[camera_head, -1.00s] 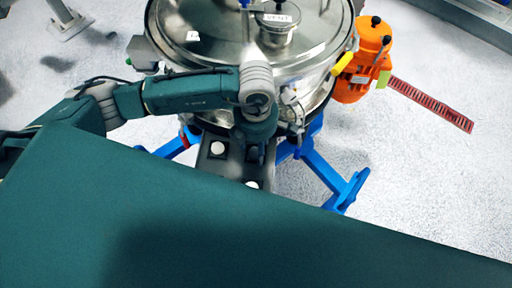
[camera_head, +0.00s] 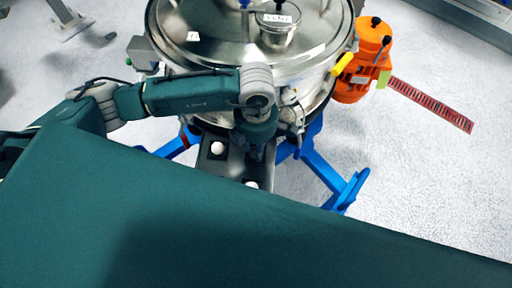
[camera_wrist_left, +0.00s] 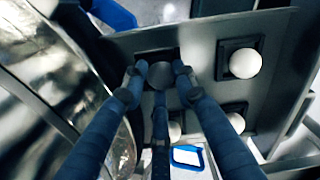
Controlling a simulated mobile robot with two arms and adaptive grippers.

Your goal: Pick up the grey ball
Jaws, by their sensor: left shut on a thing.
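The grey ball (camera_wrist_left: 161,75) sits at a dark square holder on a grey tray (camera_wrist_left: 200,45) in the left wrist view. My left gripper (camera_wrist_left: 160,70) is shut on it, with fingers on both sides of the ball. I cannot tell whether the ball is clear of its holder. In the head view my left gripper (camera_head: 255,152) points down at the tray (camera_head: 232,172), and the arm hides the grey ball. My right gripper is not in view.
White balls sit in other holders of the tray, one at the right (camera_wrist_left: 244,63) and one lower (camera_wrist_left: 236,122). A steel sifter vessel (camera_head: 210,40) stands right behind the tray, on blue legs (camera_head: 325,172). An orange motor (camera_head: 365,65) is at its right.

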